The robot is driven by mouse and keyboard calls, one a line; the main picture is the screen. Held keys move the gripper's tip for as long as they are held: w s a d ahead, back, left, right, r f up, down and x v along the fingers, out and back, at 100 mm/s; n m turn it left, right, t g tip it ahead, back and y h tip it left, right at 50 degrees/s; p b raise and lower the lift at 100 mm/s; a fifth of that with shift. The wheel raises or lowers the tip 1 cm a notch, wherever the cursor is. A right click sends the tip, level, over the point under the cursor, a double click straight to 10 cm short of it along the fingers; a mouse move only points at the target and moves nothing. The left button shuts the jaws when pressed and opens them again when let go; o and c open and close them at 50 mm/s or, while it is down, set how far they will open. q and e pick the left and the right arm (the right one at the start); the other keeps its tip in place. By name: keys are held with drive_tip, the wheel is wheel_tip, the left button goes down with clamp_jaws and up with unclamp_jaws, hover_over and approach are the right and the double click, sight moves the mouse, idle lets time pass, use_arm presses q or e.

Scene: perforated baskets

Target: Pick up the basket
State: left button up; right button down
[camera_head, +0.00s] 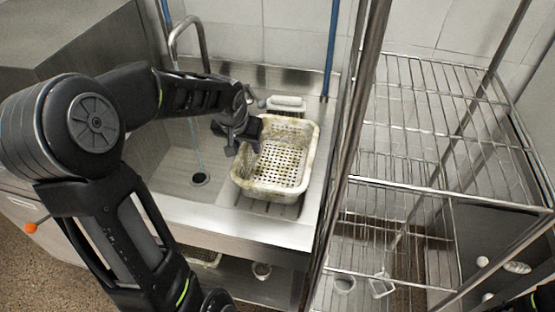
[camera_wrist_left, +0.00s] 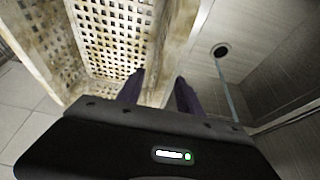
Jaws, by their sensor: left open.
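The basket (camera_head: 283,165) is a dirty cream-coloured perforated one. It sits upright on the metal counter beside the sink basin in the head view. My left gripper (camera_head: 236,146) is at the basket's left wall, near its far left corner. In the left wrist view the basket (camera_wrist_left: 120,35) fills the upper left, with its wall running between the two dark fingers (camera_wrist_left: 160,92). The fingers are apart, and I cannot tell whether either touches the wall. My right gripper is not in view; only a bit of dark arm shows at the lower right corner of the head view.
The sink basin (camera_head: 172,165) with a drain (camera_head: 200,179) and running water lies left of the basket. A curved tap (camera_head: 188,32) stands behind it. A white brush-like item (camera_head: 286,102) lies behind the basket. A metal wire rack (camera_head: 415,185) stands close on the right.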

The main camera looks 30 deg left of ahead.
use_arm(q)
drive_tip(key=shift+c, duration=0.3)
clamp_jaws()
idle(0.4)
